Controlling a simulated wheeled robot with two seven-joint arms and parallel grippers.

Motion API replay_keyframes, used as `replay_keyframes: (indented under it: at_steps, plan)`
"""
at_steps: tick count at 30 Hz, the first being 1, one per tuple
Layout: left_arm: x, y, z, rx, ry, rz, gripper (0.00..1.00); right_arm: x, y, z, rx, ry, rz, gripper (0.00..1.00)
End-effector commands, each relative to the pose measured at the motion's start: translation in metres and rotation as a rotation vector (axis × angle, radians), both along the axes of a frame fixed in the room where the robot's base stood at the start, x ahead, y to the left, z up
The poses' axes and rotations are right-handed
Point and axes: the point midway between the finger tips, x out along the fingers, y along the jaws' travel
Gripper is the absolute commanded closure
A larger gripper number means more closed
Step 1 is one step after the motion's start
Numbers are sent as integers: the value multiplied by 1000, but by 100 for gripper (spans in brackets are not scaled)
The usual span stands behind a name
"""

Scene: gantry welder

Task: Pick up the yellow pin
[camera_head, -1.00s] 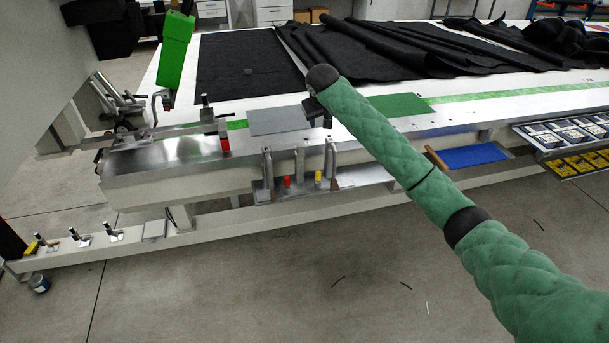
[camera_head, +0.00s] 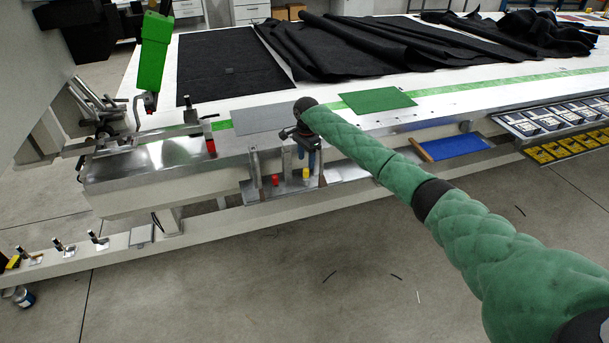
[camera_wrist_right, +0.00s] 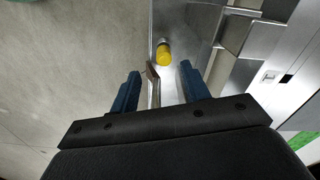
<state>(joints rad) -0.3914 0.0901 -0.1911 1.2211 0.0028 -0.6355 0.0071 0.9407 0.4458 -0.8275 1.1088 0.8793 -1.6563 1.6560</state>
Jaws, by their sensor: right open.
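The yellow pin (camera_head: 305,174) stands in a small metal holder on the front side of the machine table, right of a red pin (camera_head: 275,180). In the right wrist view the yellow pin (camera_wrist_right: 163,53) lies just beyond the fingertips, roughly between their lines. My right gripper (camera_head: 306,158) has blue fingers and hangs just above the yellow pin. It is open and empty, with a clear gap between the fingers (camera_wrist_right: 160,72) in the wrist view. My left gripper is not in view.
Upright metal plates of the holder (camera_head: 254,165) stand close around the pins. The table edge with a grey plate (camera_head: 258,118) and green plate (camera_head: 377,100) lies above and behind. A blue tray (camera_head: 460,146) is to the right. The floor in front is open.

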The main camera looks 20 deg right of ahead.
Motion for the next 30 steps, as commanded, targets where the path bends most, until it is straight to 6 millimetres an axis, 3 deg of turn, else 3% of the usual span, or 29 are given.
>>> replay_keyframes:
  at_steps: [17, 30]
  plan:
    - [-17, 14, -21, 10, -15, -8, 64, 2, 0, -32, -1, 2, -36, 53]
    - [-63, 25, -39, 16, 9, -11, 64, 6, 0, -76, -1, 1, -35, 53]
